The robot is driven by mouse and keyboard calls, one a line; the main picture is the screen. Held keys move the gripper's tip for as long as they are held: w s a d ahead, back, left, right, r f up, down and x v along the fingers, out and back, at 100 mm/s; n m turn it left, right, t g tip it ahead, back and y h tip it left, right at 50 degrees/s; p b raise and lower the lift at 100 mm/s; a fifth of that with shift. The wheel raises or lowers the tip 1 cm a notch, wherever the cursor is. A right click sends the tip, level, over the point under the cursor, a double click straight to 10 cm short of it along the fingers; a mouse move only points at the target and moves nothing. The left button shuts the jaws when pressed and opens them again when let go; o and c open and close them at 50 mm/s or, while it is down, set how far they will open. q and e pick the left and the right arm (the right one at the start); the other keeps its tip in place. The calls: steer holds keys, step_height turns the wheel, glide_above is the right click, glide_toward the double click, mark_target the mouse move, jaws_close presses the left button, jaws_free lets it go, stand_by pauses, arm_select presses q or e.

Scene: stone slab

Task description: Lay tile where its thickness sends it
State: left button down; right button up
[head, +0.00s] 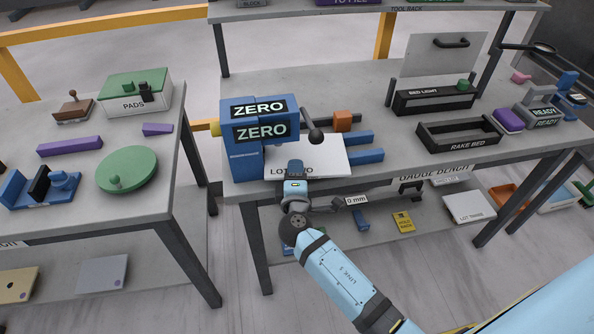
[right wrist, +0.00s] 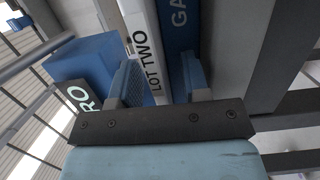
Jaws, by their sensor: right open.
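A white tile (head: 325,158) marked LOT TWO lies on the centre bench, beside the blue gauge (head: 238,160) with its ZERO signs. My right gripper (head: 294,168) is over the tile's front edge and hides part of its lettering. In the right wrist view, the open fingers of my right gripper (right wrist: 158,76) stand on either side of the white tile (right wrist: 143,35). I cannot tell whether either finger touches it. My left gripper is not in view.
Blue bars (head: 358,138) lie right of the tile. A black RAKE BED tray (head: 459,146) and a BED LIGHT box (head: 434,104) stand further right. The left bench holds a green disc (head: 127,166) and a PADS box (head: 120,100). A gap separates the benches.

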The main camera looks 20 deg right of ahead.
mark_target(345, 164)
stand_by(0.3)
jaws_close()
steer(key=c, duration=0.6)
jaws_free()
steer(key=shift+c, duration=0.2)
jaws_close()
steer(key=shift+s+d+r, duration=0.1)
steer(key=shift+s+d, duration=0.05)
steer(key=shift+d, duration=0.5)
steer(key=shift+s+d, duration=0.1)
steer(key=shift+d, duration=0.5)
steer(key=shift+s+d+r, duration=0.1)
steer(key=shift+s+d, duration=0.3)
steer(key=shift+d, duration=1.3)
steer(key=shift+s+d+f, duration=0.1)
steer(key=shift+s+d, duration=0.35)
steer(key=shift+d, duration=1.25)
steer(key=shift+s+d+r, duration=0.1)
steer(key=shift+s+d, duration=0.3)
steer(key=shift+d, duration=1.3)
steer(key=o, duration=0.6)
jaws_free()
